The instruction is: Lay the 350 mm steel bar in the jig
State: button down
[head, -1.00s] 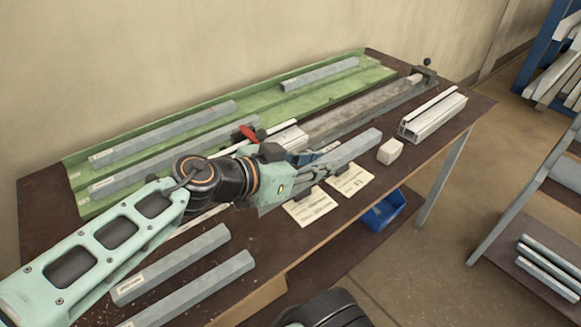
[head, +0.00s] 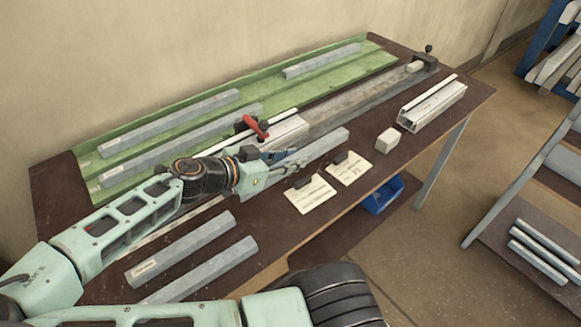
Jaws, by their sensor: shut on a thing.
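My gripper (head: 287,160) is shut on a grey steel bar (head: 326,143) near the middle of the bench. The bar's far end points up and to the right; its near part is hidden by my gripper and wrist. The jig is a long grey channel (head: 350,107) running up to a dark end stop at the back right. A red-handled clamp (head: 256,128) stands at its near part. The held bar is on the front side of the channel, outside it and roughly parallel to it. I cannot tell whether it touches the bench, or read its length.
A green tray (head: 330,88) behind the jig holds several grey bars. Two bars (head: 185,245) lie at the front left. Paper cards (head: 311,194), a pale block (head: 388,140) and an aluminium profile (head: 432,105) lie on the right. A blue bin (head: 383,197) is below the bench edge.

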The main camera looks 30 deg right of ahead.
aim_at(290, 176)
jog(key=shift+w+f, duration=0.15)
jog(key=shift+f, duration=0.75)
jog(key=shift+w+f, duration=0.1)
jog(key=shift+f, duration=0.8)
jog(key=shift+f, duration=0.1)
jog(key=shift+f+b, duration=0.15)
jog(key=shift+b, duration=0.15)
jog(key=c, duration=2)
grip_release()
jog(key=shift+o, duration=0.2)
